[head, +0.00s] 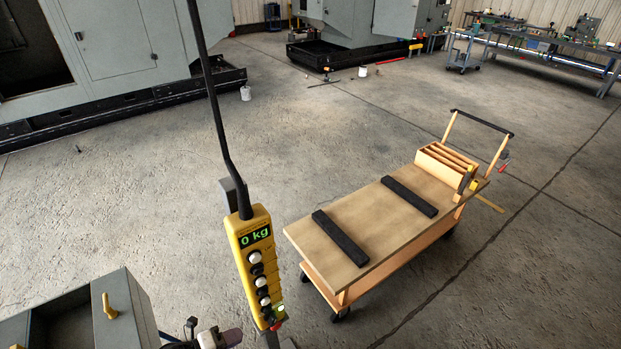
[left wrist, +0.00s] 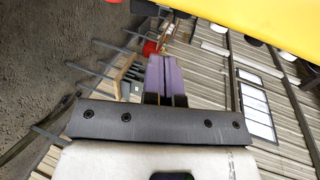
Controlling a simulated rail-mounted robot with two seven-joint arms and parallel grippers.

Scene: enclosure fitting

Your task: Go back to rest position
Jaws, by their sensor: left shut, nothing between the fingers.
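My left gripper (head: 232,337) shows at the bottom edge of the head view, just left of the lower end of a yellow hoist pendant (head: 249,247). In the left wrist view its two purple fingers (left wrist: 165,78) are together with nothing between them. The pendant hangs on a black cable, and its display reads 0 kg. In the left wrist view a yellow surface, seemingly the pendant (left wrist: 255,18), fills the top right corner. I cannot tell whether the gripper touches it. My right gripper is in neither view.
A grey box (head: 139,309) with a yellow handle stands at the bottom left. A wooden-topped cart (head: 375,221) to the right carries two black bars (head: 340,237) and a slotted wooden holder (head: 446,166). Machines and benches stand at the back. Open concrete floor lies between.

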